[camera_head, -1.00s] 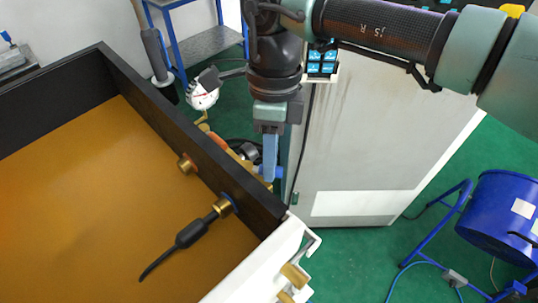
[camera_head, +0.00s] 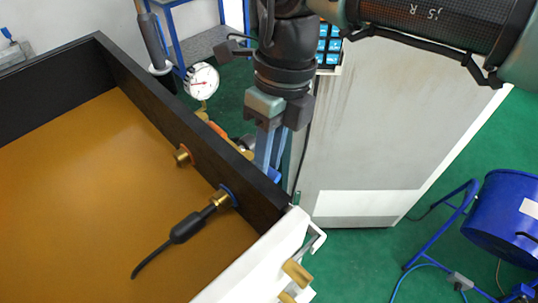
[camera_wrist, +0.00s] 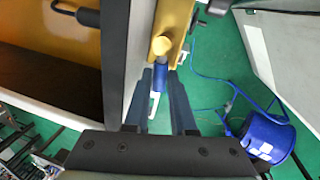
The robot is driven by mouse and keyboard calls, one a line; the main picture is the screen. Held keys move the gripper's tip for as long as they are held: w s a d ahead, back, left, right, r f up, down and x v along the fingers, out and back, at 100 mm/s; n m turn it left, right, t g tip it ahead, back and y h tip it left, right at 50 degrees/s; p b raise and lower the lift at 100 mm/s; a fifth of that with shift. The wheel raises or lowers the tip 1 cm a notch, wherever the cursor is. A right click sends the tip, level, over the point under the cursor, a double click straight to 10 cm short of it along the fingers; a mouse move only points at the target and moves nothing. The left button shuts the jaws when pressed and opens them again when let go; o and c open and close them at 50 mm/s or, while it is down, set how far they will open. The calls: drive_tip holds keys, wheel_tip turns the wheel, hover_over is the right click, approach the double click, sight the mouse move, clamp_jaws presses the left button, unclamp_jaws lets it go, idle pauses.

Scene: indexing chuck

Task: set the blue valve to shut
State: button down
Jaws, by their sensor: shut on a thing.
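The blue valve's handle (camera_wrist: 159,78) shows in the wrist view beside the wall of the tank, below a brass fitting, and it has a pale lower part. My gripper (camera_wrist: 160,78) has one finger on each side of the handle and is shut on it. In the head view my gripper (camera_head: 266,165) points down behind the tank's dark right wall. A little blue of the valve (camera_head: 275,175) shows there beside the fingers; the rest is hidden by the wall and the fingers. I cannot tell the valve's exact angle.
The open tank (camera_head: 145,95) with an ochre floor fills the left. A dial gauge (camera_head: 202,80) and orange-brass pipework (camera_head: 215,128) stand behind its wall. A grey cabinet (camera_head: 375,130) is close on the right. A blue drum (camera_head: 500,215) stands farther right on green floor.

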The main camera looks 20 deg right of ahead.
idle(0.3)
drive_tip(key=c, duration=0.8)
unclamp_jaws()
drive_tip(key=shift+o, duration=0.2)
